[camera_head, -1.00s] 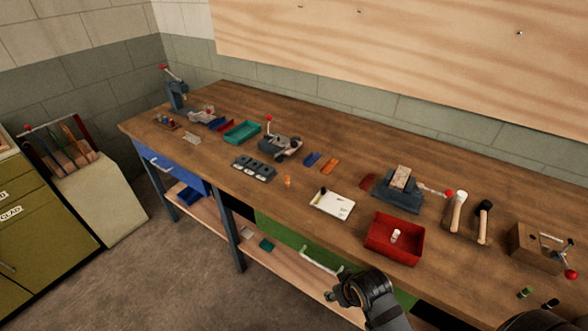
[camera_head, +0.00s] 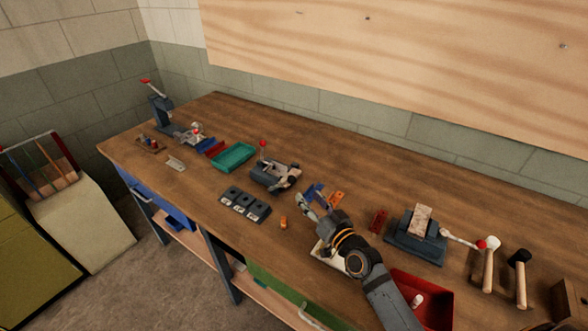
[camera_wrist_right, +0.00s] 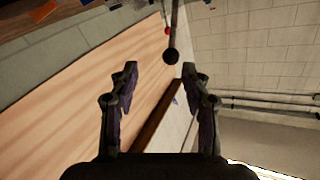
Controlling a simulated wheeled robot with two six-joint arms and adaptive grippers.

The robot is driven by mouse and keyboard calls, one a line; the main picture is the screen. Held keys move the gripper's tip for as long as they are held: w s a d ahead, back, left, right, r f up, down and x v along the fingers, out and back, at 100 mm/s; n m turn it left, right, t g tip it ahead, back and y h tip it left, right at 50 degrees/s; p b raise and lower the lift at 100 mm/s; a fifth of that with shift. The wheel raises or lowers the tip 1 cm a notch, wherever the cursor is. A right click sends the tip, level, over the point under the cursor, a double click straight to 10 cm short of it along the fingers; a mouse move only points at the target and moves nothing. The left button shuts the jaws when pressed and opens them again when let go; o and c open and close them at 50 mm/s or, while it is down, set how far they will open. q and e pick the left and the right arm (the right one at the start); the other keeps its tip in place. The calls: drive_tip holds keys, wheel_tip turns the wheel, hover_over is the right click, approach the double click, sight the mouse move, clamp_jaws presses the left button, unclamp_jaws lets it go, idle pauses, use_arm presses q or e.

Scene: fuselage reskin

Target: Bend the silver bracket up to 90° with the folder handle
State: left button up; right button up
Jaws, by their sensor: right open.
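A dark blue-grey bench tool (camera_head: 402,243) stands right of centre in the head view. A tan block sits on it, and its handle (camera_head: 458,237) reaches right to a red ball. Another grey tool (camera_head: 272,178) with an upright red-knobbed lever stands at mid-bench. I cannot tell for sure which is the folder. A small pale silver piece (camera_head: 176,164) lies flat at the left; I cannot tell if it is the silver bracket. My right gripper (camera_head: 308,205) is open over the bench, near the blue and orange pieces. It is also open and empty in the wrist view (camera_wrist_right: 158,85). My left gripper is out of view.
A teal tray (camera_head: 233,157) and a dark three-part block (camera_head: 244,204) lie left of my arm. A red bin (camera_head: 440,310) is at the front right, beside two mallets (camera_head: 489,270). Free wood lies behind the tools.

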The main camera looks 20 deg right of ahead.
sight(292, 179)
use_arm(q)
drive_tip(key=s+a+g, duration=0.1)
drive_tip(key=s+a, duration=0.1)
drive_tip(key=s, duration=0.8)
use_arm(e)
drive_tip(key=shift+w+a+r, duration=0.85)
drive_tip(key=shift+w+a, duration=0.15)
drive_tip(key=shift+w, duration=0.1)
drive_tip(key=w, duration=0.4)
drive_tip(key=w+a, duration=0.1)
drive_tip(key=shift+w+f, duration=0.3)
drive_tip(key=shift+w, duration=0.3)
drive_tip(key=shift+c, duration=1.3)
drive_tip(key=c, duration=0.5)
drive_tip(key=shift+c, duration=1.1)
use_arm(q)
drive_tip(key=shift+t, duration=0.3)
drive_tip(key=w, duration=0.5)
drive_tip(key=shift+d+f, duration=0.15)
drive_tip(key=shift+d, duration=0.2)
use_arm(e)
clamp_jaws()
